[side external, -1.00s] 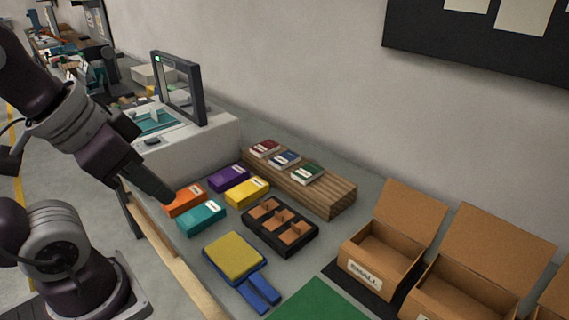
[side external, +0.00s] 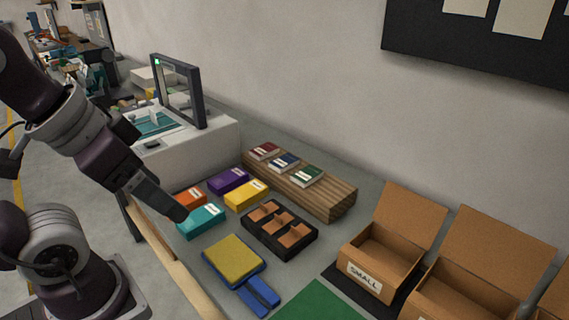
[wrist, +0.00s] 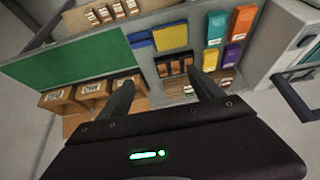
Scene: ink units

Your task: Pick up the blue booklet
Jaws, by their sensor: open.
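The blue booklet (side external: 284,161) lies flat on a slatted wooden stand (side external: 325,193), between a red booklet (side external: 263,151) and a green booklet (side external: 307,174). My gripper (side external: 178,214) is in front and to the left of the stand, over the near edge of the bench by the teal box, well apart from the blue booklet. In the wrist view my gripper (wrist: 164,88) has its two fingers spread with nothing between them. The stand is partly behind the right finger there, and I cannot make out the blue booklet.
Orange (side external: 190,198), purple (side external: 229,180), yellow (side external: 246,193) and teal (side external: 201,222) boxes lie before the stand. A black divided tray (side external: 280,229) and a yellow-topped blue pad (side external: 233,259) are nearer. A framed machine (side external: 200,140) stands behind left; open cartons (side external: 383,250) stand right.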

